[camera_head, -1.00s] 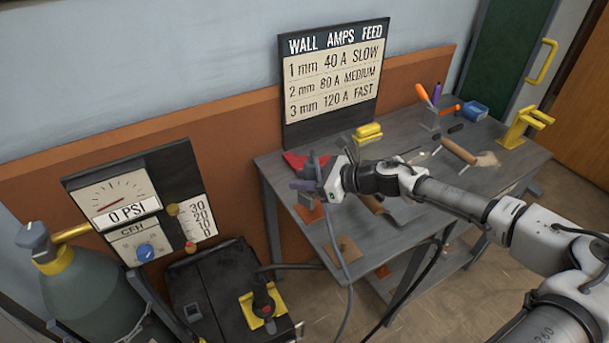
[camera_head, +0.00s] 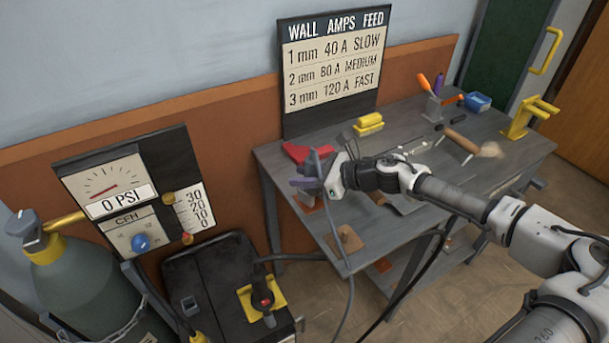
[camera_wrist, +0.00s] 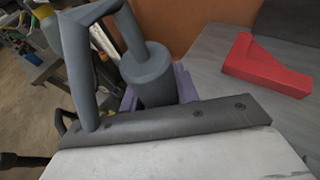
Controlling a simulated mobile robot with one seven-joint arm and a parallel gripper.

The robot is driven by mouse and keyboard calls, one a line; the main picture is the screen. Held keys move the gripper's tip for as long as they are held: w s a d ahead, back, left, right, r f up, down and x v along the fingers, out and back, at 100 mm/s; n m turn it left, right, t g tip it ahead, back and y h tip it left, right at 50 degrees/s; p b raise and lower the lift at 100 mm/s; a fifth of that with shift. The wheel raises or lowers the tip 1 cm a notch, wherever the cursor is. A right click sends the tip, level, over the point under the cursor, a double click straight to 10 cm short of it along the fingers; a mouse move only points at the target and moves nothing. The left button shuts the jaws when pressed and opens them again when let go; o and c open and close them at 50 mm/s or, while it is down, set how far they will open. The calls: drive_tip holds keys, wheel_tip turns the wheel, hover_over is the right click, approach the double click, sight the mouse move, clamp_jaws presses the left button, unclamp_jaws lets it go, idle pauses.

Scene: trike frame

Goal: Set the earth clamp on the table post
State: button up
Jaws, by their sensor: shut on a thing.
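My gripper (camera_head: 312,184) is over the left front part of the grey work table (camera_head: 265,157), with its purple fingers shut. They hold a grey piece with a thick round body, seen close up in the wrist view, which I take to be the earth clamp (camera_wrist: 150,72). A grey cable (camera_wrist: 75,60) bends out of its top and comes down on the left; in the head view it hangs past the table's front edge toward the floor. The clamp's lower part is hidden between the fingers. I cannot make out the table post in either view.
A red angled block (camera_wrist: 265,68) lies beside the gripper on the table. A yellow block (camera_head: 368,124), a wooden-handled brush (camera_head: 462,141) and a yellow stand (camera_head: 528,118) are farther right. A black machine (camera_head: 205,275) and gas bottle (camera_head: 85,290) stand left of the table.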

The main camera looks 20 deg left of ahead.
drive_tip(key=shift+f, duration=0.25)
drive_tip(key=o, duration=1.1)
drive_tip(key=shift+c, duration=0.2)
